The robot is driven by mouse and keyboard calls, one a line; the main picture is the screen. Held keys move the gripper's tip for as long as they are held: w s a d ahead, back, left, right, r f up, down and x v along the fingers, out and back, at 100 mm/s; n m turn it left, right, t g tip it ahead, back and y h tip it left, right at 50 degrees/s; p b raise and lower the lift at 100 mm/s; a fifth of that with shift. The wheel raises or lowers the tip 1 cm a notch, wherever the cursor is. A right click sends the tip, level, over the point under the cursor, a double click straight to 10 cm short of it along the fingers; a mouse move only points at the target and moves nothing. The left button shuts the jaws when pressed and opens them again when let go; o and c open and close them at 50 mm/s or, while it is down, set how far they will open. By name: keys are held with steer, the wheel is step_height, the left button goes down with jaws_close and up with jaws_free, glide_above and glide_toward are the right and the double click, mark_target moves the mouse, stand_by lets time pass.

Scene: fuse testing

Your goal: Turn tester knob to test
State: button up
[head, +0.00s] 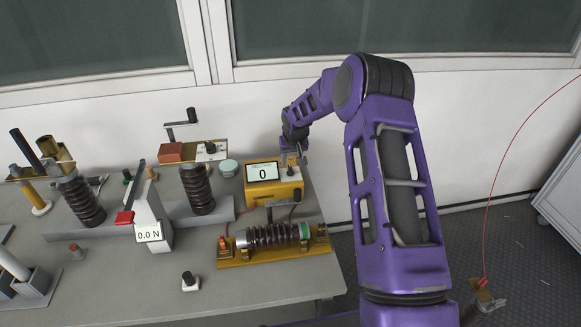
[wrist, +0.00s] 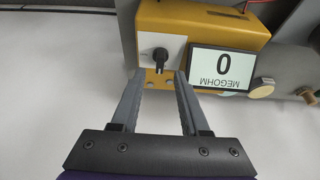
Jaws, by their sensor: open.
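The yellow tester (head: 262,194) stands near the right end of the bench in the head view. Its screen (head: 262,173) reads 0, and the wrist view shows "MEGOHM" below the digit on the screen (wrist: 225,66). My gripper (wrist: 160,76) is open and empty. In the wrist view its fingertips lie just short of the knob, one to each side; I see no contact. In the head view my gripper (head: 294,155) is small, at the tester's far right.
A ribbed brown insulator on a yellow base (head: 274,261) lies in front of the tester. A white scale reading 0.0 N (head: 149,232) and a standing ribbed insulator (head: 197,190) are to its left. The floor right of the bench (head: 450,240) is mostly clear.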

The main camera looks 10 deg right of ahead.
mark_target(290, 167)
steer(key=shift+x, duration=1.95)
jaws_close()
